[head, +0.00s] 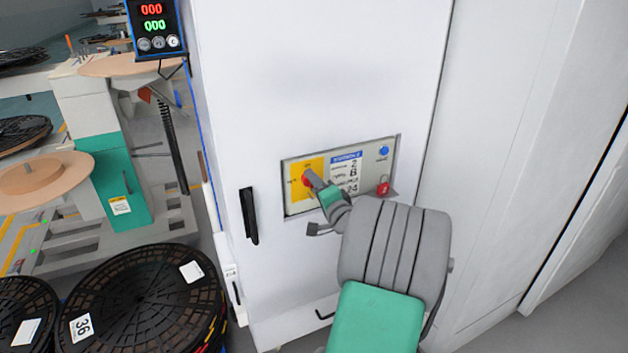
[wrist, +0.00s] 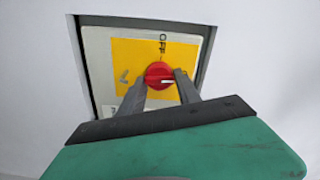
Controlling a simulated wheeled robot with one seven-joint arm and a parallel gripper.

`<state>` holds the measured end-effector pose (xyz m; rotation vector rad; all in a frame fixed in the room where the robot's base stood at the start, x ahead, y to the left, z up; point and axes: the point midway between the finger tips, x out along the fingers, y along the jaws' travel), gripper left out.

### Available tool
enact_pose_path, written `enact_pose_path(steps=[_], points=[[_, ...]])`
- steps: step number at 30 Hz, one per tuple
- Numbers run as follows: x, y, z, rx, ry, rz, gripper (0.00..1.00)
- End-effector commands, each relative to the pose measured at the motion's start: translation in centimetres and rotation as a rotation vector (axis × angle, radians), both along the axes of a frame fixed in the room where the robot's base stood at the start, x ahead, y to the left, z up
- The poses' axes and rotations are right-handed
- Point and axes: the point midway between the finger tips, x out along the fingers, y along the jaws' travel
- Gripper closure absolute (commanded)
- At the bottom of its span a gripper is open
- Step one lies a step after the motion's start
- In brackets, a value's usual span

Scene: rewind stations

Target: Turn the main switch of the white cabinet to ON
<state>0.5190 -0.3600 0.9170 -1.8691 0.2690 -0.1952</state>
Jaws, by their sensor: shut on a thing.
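The white cabinet (head: 320,70) stands upright in the middle of the head view, with a recessed panel (head: 343,205) in its front. The main switch is a red round knob (wrist: 156,72) on a yellow plate (wrist: 133,55); it also shows in the head view (head: 307,180), partly covered by my gripper. My gripper (wrist: 161,86) is shut on the knob, one finger on each side. In the wrist view, OFF is printed above the knob, and a white mark on the knob points right. A marking left of the knob is too small to read.
A blue button (head: 384,151) and a red padlock (head: 383,188) are at the panel's right. A black handle (head: 249,215) stands out on the door left of the panel. Black reels (head: 140,305) are stacked at the lower left, beside the cabinet.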

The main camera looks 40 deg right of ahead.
Motion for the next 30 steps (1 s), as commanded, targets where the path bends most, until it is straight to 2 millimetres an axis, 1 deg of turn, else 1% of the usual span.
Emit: enact_pose_path(steps=[1,9,23,24,30], points=[[0.0,-0.04,0.23,0.019,-0.007,-0.001,1.0],[-0.01,-0.06,0.12,0.09,-0.029,0.0,1.0],[0.0,-0.05,0.06,0.099,-0.031,0.0,1.0],[0.0,-0.04,0.05,0.099,-0.031,0.0,0.57],[-0.01,-0.02,0.02,0.099,-0.031,-0.001,0.41]])
